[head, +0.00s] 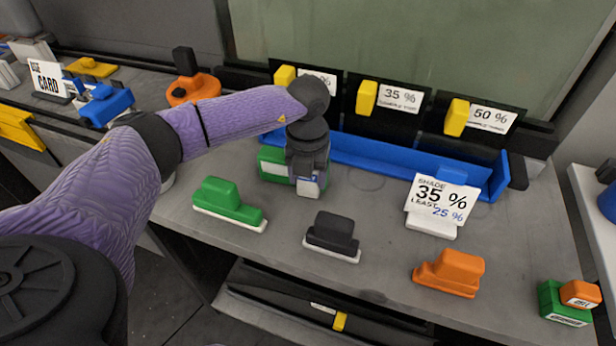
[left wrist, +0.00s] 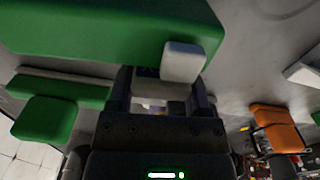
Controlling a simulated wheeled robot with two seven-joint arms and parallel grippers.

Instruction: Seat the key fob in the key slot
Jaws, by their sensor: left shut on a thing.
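My left gripper (head: 308,172) points down over the middle of the bench, at the front of a green block (head: 272,163) with a white label. It is shut on a small pale grey piece, which I take for the key fob (head: 308,187); the fingers hide much of it. In the left wrist view the pale piece (left wrist: 184,62) shows at the fingertips, overlapping the edge of the large green block (left wrist: 100,28). I cannot tell whether they touch. I cannot make out the key slot for certain. My right gripper is not in view.
A green-handled tool (head: 230,202), a black one (head: 333,236) and an orange one (head: 450,272) lie along the front. A shade card (head: 440,203) stands to the right. A blue rail (head: 400,160) runs behind, below several sample holders. Bare bench lies between the tools.

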